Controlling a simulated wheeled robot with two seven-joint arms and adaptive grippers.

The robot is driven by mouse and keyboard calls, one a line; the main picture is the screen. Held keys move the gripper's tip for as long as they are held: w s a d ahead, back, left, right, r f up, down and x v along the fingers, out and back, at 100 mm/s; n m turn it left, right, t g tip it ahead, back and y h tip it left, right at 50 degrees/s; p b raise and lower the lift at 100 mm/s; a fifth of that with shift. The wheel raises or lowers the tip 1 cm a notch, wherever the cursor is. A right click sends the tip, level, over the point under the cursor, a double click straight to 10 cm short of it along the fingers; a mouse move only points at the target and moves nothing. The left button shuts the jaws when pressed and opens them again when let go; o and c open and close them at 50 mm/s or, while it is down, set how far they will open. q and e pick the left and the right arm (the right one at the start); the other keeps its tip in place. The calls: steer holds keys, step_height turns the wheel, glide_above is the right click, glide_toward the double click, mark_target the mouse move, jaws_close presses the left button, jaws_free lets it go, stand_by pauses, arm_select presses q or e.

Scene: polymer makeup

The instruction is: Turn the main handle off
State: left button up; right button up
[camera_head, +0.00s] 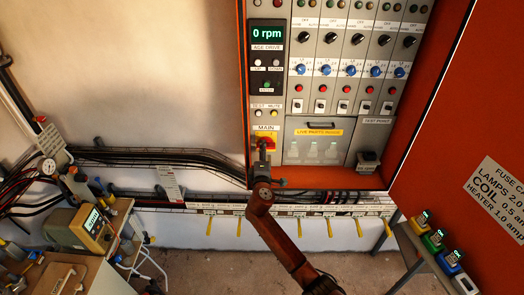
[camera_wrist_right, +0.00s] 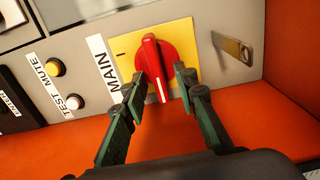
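The main handle (camera_head: 266,141) is a red rotary knob on a yellow plate, below the label MAIN at the lower left of the electrical panel. In the right wrist view the red handle (camera_wrist_right: 152,66) has a raised grip bar with a white line at its near end. My right gripper (camera_head: 263,158) is in front of the handle. In the right wrist view the right gripper (camera_wrist_right: 158,84) is open, with one finger on each side of the handle and gaps showing between. My left gripper is not in view.
The panel sits in an orange cabinet with its door (camera_head: 455,140) open at right. A metal latch piece (camera_wrist_right: 232,48) sticks out right of the handle. TEST and MUTE buttons (camera_wrist_right: 54,67) are at left. The orange cabinet floor (camera_wrist_right: 285,110) lies close under the gripper.

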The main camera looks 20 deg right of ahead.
steer(key=shift+s, duration=0.1)
steer(key=v, duration=1.1)
steer(key=shift+s+a, duration=0.2)
steer(key=shift+s, duration=0.15)
